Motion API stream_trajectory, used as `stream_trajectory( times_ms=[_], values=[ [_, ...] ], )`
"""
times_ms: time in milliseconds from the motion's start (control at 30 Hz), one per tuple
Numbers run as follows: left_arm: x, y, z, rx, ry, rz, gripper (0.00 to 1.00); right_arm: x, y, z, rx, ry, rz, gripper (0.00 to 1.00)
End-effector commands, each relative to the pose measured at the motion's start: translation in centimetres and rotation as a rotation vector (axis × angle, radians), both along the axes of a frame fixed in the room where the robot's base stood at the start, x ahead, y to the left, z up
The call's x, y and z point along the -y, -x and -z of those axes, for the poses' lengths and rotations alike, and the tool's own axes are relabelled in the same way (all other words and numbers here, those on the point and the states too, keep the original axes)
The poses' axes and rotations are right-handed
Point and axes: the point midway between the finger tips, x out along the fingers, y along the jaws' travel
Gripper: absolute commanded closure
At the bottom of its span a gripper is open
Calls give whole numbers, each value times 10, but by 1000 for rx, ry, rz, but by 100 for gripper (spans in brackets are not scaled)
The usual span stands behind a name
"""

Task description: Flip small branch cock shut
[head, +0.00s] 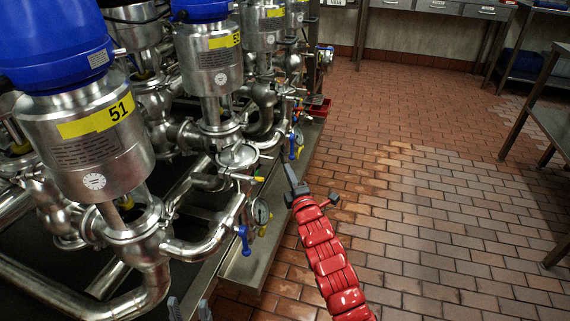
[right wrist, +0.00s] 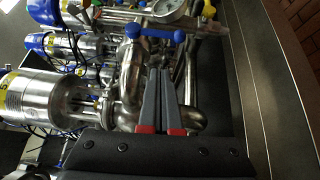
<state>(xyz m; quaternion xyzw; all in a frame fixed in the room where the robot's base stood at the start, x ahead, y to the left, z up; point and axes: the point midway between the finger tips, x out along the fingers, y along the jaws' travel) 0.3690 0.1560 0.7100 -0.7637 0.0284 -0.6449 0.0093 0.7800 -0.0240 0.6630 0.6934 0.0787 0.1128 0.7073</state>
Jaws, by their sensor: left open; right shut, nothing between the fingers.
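Small cocks with blue levers sit on the pipework: one blue lever (head: 244,239) hangs below a round gauge (head: 261,211), and another blue lever (head: 292,147) is farther back. In the right wrist view a blue lever with rounded ends (right wrist: 155,34) lies across the picture just beyond my fingertips, beside a gauge (right wrist: 172,8). I cannot tell which of the levers it is. My right gripper (head: 288,172) is shut and empty, its grey fingers (right wrist: 165,72) together and apparently short of the lever. My left gripper (head: 190,309) is open and empty at the bottom edge, only its fingertips showing.
Steel valve bodies with blue tops (head: 55,45) and bent pipes (head: 195,247) crowd the left side. A steel ledge (head: 243,268) edges the skid. A red tray (head: 318,107) sits farther back. The tiled floor (head: 430,200) to the right is clear; tables stand beyond.

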Motion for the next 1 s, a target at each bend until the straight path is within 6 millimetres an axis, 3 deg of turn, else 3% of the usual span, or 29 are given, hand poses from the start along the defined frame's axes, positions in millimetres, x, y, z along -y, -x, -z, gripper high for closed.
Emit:
stream_trajectory(
  times_ms=[200, 400, 1000],
  values=[
    [0, 0, -10, 0, 0, 0, 50, 10, 38, 1, -5, 2, -1, 100],
    [0, 0, -14, 0, 0, 0, 50, 16, 60, 1, -4, 1, -1, 100],
    [0, 0, -14, 0, 0, 0, 50, 17, 65, 1, -2, -2, -1, 100]
  ],
)
